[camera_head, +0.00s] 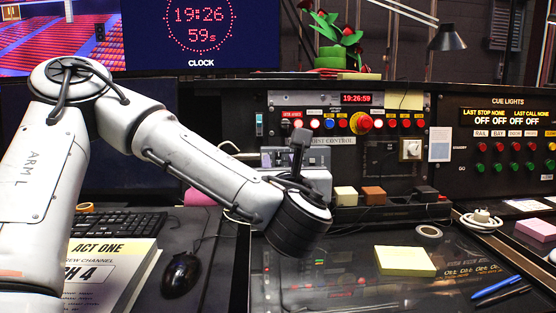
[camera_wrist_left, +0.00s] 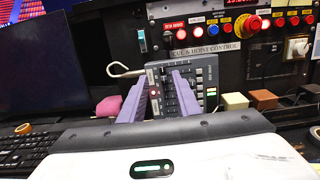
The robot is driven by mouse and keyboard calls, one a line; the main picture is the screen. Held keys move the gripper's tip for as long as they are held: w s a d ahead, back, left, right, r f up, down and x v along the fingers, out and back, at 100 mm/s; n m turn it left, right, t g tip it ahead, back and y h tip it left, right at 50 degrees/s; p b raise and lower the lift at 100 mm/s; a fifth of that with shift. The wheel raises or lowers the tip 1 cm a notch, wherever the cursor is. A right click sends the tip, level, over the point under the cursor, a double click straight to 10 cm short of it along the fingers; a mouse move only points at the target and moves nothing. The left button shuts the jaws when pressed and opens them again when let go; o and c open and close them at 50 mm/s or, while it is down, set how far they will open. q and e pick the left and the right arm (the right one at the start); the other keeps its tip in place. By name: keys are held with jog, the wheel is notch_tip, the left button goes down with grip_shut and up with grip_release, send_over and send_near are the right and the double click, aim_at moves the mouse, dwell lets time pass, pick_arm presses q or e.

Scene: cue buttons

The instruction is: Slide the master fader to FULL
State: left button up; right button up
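A grey control console (camera_head: 318,178) stands upright under the cue and hoist control panel (camera_wrist_left: 205,45). It also shows in the left wrist view (camera_wrist_left: 208,72), with rows of dark keys and small lit spots. I cannot pick out the master fader for sure. My left gripper (camera_wrist_left: 162,76) points at the console, with its two purple fingers apart and nothing visible held between them. The fingers cover parts of the console; contact cannot be told. In the head view my left arm's dark wrist hides the console's lower left. My right gripper is not in view.
A tan block (camera_head: 346,196) and a brown block (camera_head: 374,196) sit right of the console. A yellow note pad (camera_head: 404,261) lies on the desk in front. A mouse (camera_head: 181,274), keyboard (camera_head: 118,224) and script (camera_head: 104,276) are at left.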

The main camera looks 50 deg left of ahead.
pick_arm(q)
jog(key=v, duration=0.3)
jog(key=shift+s+d, duration=0.1)
jog(key=shift+s, duration=0.05)
dwell(0.5)
